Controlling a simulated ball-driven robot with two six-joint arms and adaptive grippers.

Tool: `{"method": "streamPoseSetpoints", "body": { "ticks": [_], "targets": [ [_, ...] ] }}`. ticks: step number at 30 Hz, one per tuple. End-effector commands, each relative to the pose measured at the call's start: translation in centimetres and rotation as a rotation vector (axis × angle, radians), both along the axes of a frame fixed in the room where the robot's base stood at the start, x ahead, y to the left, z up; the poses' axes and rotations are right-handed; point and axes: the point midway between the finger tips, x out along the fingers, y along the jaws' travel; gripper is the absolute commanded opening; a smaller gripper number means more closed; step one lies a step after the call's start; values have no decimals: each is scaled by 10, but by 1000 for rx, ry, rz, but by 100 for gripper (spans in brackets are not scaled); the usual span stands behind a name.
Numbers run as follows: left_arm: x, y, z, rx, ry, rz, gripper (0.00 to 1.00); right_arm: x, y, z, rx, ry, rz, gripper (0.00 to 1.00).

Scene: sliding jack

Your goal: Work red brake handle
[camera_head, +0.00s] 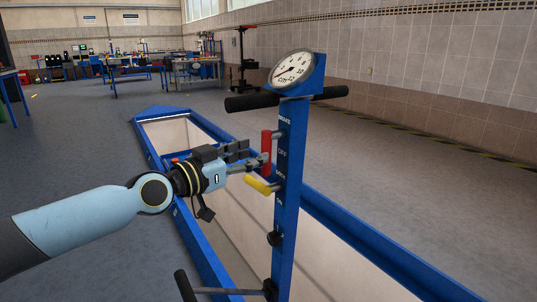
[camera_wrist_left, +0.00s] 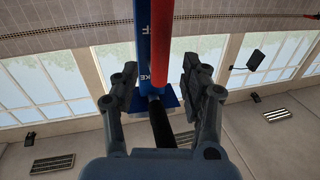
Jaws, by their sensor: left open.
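The red brake handle (camera_head: 266,146) is a short upright bar on the near left side of the blue jack post (camera_head: 289,160), beside the lettering. My left gripper (camera_head: 251,158) is open just left of it, with its fingers pointing at the handle. In the left wrist view the red handle (camera_wrist_left: 173,50) appears between the spread fingers of the gripper (camera_wrist_left: 158,82), closer to the right finger, with the blue post (camera_wrist_left: 145,30) beside it. I cannot tell whether any finger touches it. My right gripper is in neither view.
A yellow handle (camera_head: 258,185) sits just below the red one. A round gauge (camera_head: 292,69) and black handlebars (camera_head: 252,102) top the post. A blue-edged pit (camera_head: 360,237) lies around and beneath the jack. A black-gripped lever (camera_head: 185,286) juts out low at left.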

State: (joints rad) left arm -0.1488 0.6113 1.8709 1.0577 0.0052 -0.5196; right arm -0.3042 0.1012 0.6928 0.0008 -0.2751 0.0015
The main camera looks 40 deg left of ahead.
Motion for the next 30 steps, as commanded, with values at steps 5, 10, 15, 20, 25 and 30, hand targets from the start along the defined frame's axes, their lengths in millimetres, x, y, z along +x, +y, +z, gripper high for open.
{"method": "streamPoseSetpoints", "body": {
  "ticks": [5, 10, 15, 20, 25, 30],
  "targets": [
    [33, -5, -2, -2, -1, 2, 46, 6, 2, -7, 2, -1, -1, 38],
    [49, -8, -1, -1, 0, 1, 46, 6, 2, -8, 2, -1, -1, 38],
    [53, -9, 0, 0, 1, 0, 46, 1, 2, -7, 3, 5, 0, 38],
    [53, -9, 0, 0, 1, 0, 46, -3, 2, -7, 3, 11, -1, 38],
    [53, -9, 0, 0, 1, 0, 23, -3, 2, -7, 3, 11, -1, 38],
    [53, -9, 0, 0, 1, 0, 1, 1, 2, -8, 3, 6, -1, 38]
  ]
}}
